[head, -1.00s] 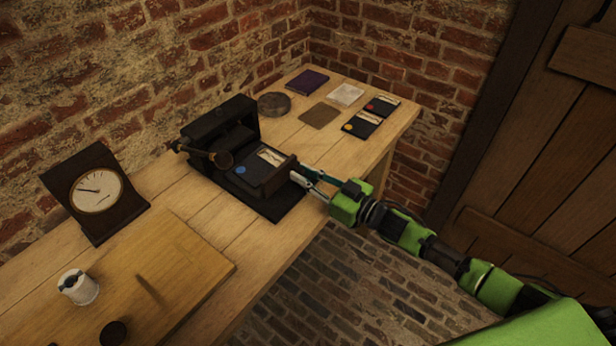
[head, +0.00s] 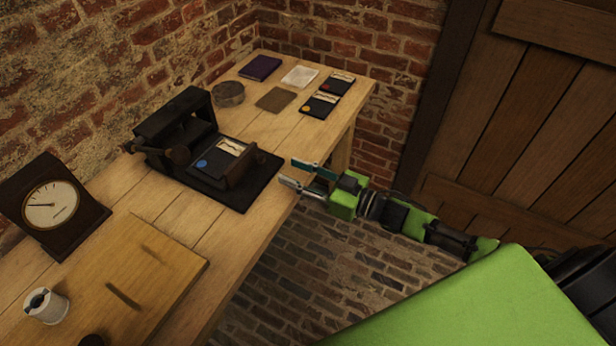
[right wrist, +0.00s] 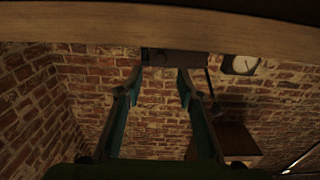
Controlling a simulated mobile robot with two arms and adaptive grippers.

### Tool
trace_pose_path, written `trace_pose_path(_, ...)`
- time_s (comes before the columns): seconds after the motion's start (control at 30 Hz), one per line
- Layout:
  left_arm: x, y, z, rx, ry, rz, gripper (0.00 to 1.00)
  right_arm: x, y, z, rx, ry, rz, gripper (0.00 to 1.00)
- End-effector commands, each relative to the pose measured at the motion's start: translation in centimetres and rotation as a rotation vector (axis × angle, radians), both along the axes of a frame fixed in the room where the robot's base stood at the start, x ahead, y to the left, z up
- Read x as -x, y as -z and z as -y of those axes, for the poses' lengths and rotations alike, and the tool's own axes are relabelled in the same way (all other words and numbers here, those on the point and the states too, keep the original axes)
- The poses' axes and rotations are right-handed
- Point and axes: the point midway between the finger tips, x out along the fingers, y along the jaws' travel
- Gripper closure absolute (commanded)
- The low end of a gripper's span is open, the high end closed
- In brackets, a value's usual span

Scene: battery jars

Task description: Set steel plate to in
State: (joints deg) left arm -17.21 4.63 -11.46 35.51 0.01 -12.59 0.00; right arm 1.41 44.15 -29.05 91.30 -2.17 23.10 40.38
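No part is plainly readable as a steel plate. A black apparatus (head: 172,117) stands on the table, with a tall block at the back and a flat dark base. A dark card with a blue dot (head: 207,160) lies on its base, behind an upright brown block (head: 243,168). A knobbed lever (head: 177,154) sits at its left. My right gripper (head: 294,172) is open and empty, right of the apparatus and apart from it, near the table's front edge. My left gripper is not in view.
On the table (head: 200,245) stand a clock (head: 52,207), a wooden board (head: 130,275) and a white spool (head: 45,306). A round tin (head: 228,94), a purple book (head: 260,67), a brown square (head: 275,99) and two dotted cards (head: 320,104) lie at the back. Brick walls are behind.

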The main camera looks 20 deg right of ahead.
Motion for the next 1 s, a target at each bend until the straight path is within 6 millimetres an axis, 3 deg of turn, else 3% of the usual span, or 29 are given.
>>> trace_pose_path(0.23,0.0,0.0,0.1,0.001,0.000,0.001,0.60,2.5,0.0,2.0,0.001,0.000,-0.001,0.66)
trace_pose_path(0.63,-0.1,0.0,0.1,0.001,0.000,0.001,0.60,3.1,-0.1,2.4,-0.001,-0.001,0.002,0.66)
trace_pose_path(0.77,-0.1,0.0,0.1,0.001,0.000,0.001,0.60,3.2,-0.1,2.1,0.021,-0.008,0.016,0.97)
trace_pose_path(0.87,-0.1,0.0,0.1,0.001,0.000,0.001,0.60,3.7,-0.3,1.3,0.116,-0.038,0.082,1.00)
trace_pose_path(1.0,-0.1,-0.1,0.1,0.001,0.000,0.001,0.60,5.2,-0.6,-0.9,0.387,-0.116,0.279,1.00)
